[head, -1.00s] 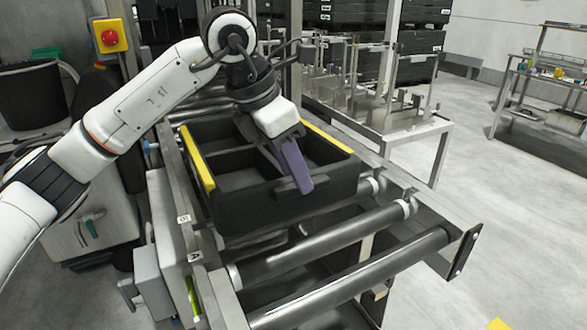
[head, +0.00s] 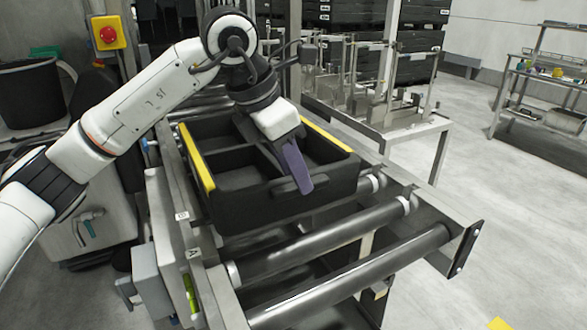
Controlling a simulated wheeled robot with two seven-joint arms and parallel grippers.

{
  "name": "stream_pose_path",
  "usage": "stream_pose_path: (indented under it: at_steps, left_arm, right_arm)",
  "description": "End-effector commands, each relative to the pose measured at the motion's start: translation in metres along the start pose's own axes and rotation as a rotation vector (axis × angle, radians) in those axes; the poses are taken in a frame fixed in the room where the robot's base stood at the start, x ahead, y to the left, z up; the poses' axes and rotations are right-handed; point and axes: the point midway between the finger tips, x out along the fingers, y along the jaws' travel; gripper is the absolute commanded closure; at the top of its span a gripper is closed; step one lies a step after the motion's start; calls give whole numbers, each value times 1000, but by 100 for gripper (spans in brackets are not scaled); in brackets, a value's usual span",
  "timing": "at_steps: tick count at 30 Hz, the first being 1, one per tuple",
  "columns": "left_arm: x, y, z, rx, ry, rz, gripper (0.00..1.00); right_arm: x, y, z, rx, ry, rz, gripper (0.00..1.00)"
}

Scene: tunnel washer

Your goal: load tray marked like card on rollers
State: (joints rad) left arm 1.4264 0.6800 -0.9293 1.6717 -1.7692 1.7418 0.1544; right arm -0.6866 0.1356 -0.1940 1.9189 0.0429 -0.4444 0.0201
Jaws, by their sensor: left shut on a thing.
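A black tray (head: 240,212) with inner dividers and yellow strips along its two side rims sits on the roller conveyor (head: 340,273). My left gripper (head: 298,172) reaches over the tray from above and is shut on the tray's near wall, with a purple-grey finger down its outer face. The tray looks level on the rollers. No card shows, and I cannot make out a mark on the tray. My right gripper is not in view.
Bare rollers (head: 351,257) lie in front of the tray, ending at a metal end plate (head: 465,247). Small labels, one reading A (head: 193,252), mark the left rail. A bench with metal fixtures (head: 407,118) stands behind right. A red stop button (head: 108,35) is at upper left.

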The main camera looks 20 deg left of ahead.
Motion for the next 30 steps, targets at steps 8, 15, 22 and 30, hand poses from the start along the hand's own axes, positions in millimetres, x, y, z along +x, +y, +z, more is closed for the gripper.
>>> stream_pose_path:
  at_steps: [8, 15, 22, 30]
  left_arm:
    - [7, 0, -2, 1, -3, 3, 97]
    - [17, 0, -7, 1, -4, 3, 97]
    - [28, -1, -11, 1, -4, 4, 97]
    - [37, -2, -16, 2, -3, 4, 97]
  right_arm:
    - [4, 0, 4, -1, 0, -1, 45]
    - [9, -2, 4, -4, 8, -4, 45]
    - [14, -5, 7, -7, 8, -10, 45]
    - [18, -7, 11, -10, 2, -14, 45]
